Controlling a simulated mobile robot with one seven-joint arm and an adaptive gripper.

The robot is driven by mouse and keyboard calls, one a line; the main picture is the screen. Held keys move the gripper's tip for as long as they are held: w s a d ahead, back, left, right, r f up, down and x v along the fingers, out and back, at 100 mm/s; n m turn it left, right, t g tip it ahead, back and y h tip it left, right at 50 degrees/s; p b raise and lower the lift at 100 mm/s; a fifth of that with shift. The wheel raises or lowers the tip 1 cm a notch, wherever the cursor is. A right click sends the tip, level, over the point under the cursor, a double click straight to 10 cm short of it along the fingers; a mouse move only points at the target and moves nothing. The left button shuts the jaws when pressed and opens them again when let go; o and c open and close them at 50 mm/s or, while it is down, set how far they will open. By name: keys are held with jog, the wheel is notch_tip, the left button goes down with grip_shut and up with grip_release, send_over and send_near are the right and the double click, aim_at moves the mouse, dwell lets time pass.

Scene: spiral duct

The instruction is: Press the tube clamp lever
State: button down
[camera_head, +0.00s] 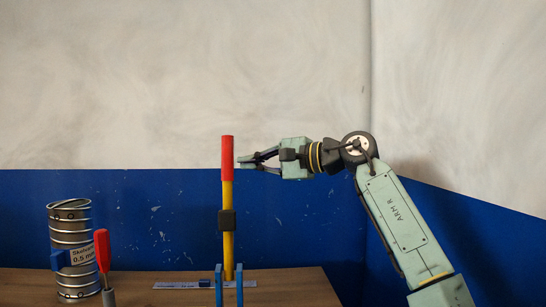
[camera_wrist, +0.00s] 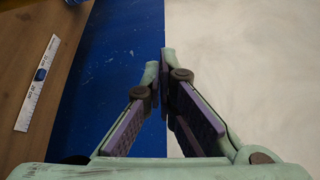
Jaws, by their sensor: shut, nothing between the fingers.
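The tube clamp lever (camera_head: 228,190) stands upright in the head view, a long yellow bar with a red upper end and a dark block partway down. Its lower end is near two blue upright posts (camera_head: 239,287). My gripper (camera_head: 241,163) is level with the red end, just to its right, pointing left. I cannot tell whether the fingertips touch the lever or differ from it in depth. In the wrist view my gripper (camera_wrist: 158,66) is shut with nothing seen between its fingertips. The lever does not show in the wrist view.
A ribbed metal duct (camera_head: 70,235) with a label stands at the left of the wooden table (camera_head: 300,287). A red-handled tool (camera_head: 102,252) stands beside it. A ruler (camera_head: 185,285) lies behind the posts and also shows in the wrist view (camera_wrist: 35,90). A blue and white wall stands behind.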

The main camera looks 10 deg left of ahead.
jog(key=s, duration=0.3)
jog(key=shift+s+a+r, duration=0.2)
jog(key=shift+s+r, duration=0.15)
jog(key=shift+r, duration=0.05)
jog(key=shift+s, duration=0.15)
